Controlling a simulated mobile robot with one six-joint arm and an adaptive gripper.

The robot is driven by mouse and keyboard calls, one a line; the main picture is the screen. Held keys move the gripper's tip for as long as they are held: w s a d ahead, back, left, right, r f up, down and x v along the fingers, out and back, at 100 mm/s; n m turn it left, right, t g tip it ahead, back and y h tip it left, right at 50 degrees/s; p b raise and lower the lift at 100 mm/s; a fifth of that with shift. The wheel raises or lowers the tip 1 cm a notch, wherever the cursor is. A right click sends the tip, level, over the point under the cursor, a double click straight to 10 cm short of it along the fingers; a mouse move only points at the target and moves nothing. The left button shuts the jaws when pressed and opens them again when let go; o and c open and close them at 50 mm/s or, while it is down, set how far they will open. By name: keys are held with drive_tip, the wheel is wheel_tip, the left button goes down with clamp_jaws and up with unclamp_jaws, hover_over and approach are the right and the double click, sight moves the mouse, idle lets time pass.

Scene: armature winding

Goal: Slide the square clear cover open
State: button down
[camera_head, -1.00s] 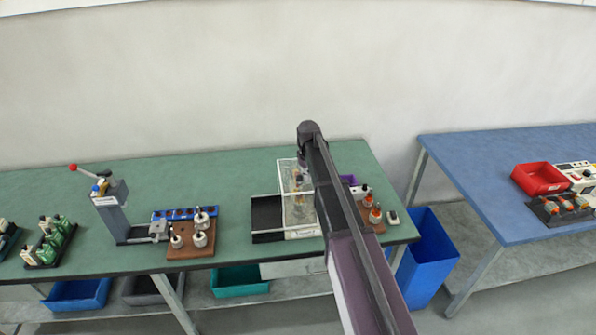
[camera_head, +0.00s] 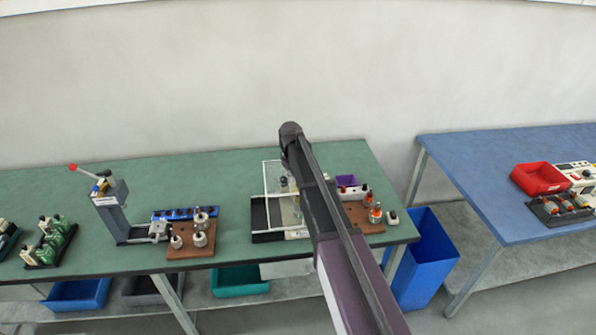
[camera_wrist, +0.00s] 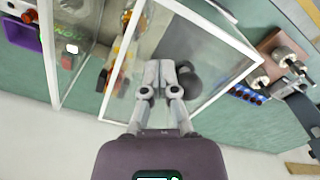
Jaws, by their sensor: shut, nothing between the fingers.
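The square clear cover (camera_head: 272,171) has a pale frame and lies to the left of my arm, with its front part over the black tray (camera_head: 267,236). In the wrist view the clear cover (camera_wrist: 212,42) fills the middle, with a dark round knob (camera_wrist: 190,86) on it. My gripper (camera_wrist: 162,68) is shut and empty, with its fingertips just left of the knob in the wrist view. They look against it or very close; I cannot tell which. In the head view my arm hides part of the cover's right side and the gripper.
A wooden block with orange-topped parts (camera_head: 375,214) and a purple bin (camera_head: 346,181) stand to the right. A wooden block with metal parts (camera_head: 190,251) and a grey lever press (camera_head: 112,208) stand to the left. The green bench (camera_head: 235,182) is clear behind them.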

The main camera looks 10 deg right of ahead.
sight(274, 186)
drive_tip(key=shift+a, duration=3.1)
drive_tip(key=shift+d+r+p, duration=0.2)
drive_tip(key=shift+r+p, duration=1.55)
drive_tip(key=shift+r, duration=0.1)
drive_tip(key=r+p, duration=0.2)
drive_tip(key=d+r+p, duration=0.1)
drive_tip(key=r+p, duration=0.1)
drive_tip(key=shift+d, duration=0.1)
drive_tip(key=shift+f, duration=0.1)
drive_tip(key=s+d+f+m+b, duration=0.2)
drive_tip(key=s+d+f+b, duration=0.1)
drive_tip(key=s, duration=0.6)
drive_tip(key=s+d+f+m+b, duration=0.2)
drive_tip(key=s+d+f+b, duration=0.2)
drive_tip(key=s, duration=0.6)
drive_tip(key=s+d+f+m+b, duration=0.2)
drive_tip(key=s+d+f+b, duration=0.2)
drive_tip(key=s, duration=0.6)
drive_tip(key=shift+f+b, duration=0.65)
